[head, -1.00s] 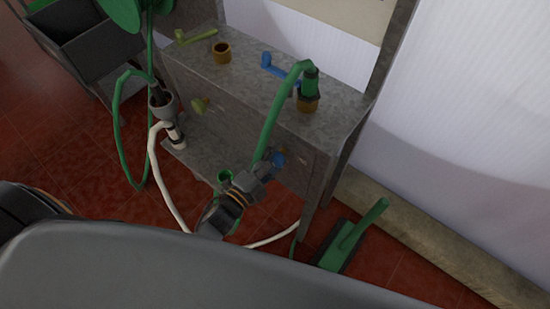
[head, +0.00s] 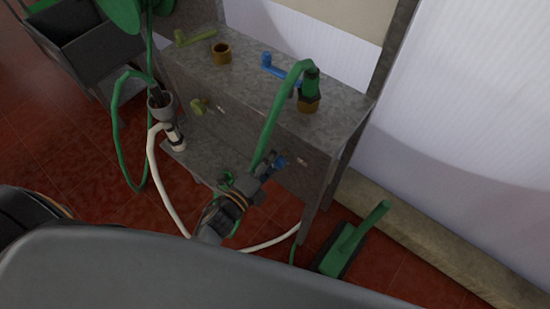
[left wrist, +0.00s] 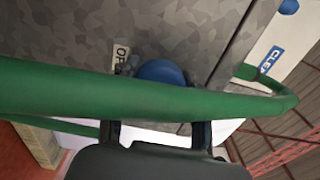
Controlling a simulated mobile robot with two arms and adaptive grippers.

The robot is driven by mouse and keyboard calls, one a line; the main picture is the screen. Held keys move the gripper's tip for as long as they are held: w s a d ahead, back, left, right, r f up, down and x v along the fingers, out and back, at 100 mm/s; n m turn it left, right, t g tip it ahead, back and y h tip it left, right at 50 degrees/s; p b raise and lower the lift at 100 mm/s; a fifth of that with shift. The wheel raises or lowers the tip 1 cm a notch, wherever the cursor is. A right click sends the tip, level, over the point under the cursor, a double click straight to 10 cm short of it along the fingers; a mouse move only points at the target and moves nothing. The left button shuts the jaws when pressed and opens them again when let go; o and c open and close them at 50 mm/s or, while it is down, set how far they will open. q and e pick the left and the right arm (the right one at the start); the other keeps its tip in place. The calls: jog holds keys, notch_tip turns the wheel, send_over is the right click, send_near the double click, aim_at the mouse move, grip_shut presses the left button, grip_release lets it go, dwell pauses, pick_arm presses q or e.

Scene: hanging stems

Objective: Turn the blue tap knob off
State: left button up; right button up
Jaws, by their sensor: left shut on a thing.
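The blue tap knob (head: 280,162) is on the front panel of the grey metal stand, below the stand's top. My left gripper (head: 268,174) is at the knob, its fingers shut on it. In the left wrist view the knob (left wrist: 162,72) shows as a blue dome between the fingers (left wrist: 158,128). The green hose (left wrist: 150,98) crosses in front and hides the lower knob and part of the fingers. A white label (left wrist: 121,57), partly hidden, shows beside the knob and seems to begin with "OF". My right gripper is not in view.
The green hose (head: 276,112) hangs close to my left gripper. A green dustpan-like tool (head: 343,250) is on the floor at right.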

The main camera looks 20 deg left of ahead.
pick_arm(q)
jog(key=o, duration=1.1)
jog(key=shift+o, duration=0.2)
jog(key=shift+s, duration=0.1)
jog(key=v, duration=1.1)
jog(key=shift+s+a, duration=0.15)
jog(key=shift+s, duration=0.25)
jog(key=s+a+f+n+g+y, duration=0.15)
jog(key=f+n, duration=0.25)
jog(key=f, duration=0.5)
jog(key=s+f+n+g+y, duration=0.2)
jog(key=s+f+n+g, duration=0.15)
jog(key=f, duration=0.55)
jog(key=s+a+f+n+g+y, duration=0.15)
jog(key=f+n, duration=0.25)
jog(key=f, duration=0.4)
jog(key=s+a+f+n+g, duration=0.1)
jog(key=s+f+n+g, duration=0.3)
jog(key=s+f, duration=0.3)
jog(key=s+a+f+n+g+y, duration=0.1)
jog(key=s+f+n+g, duration=0.3)
jog(key=s+f, duration=0.4)
jog(key=s+g, duration=0.1)
jog(key=s, duration=0.3)
jog(key=shift+s+a+f, duration=0.3)
jog(key=shift+a, duration=0.1)
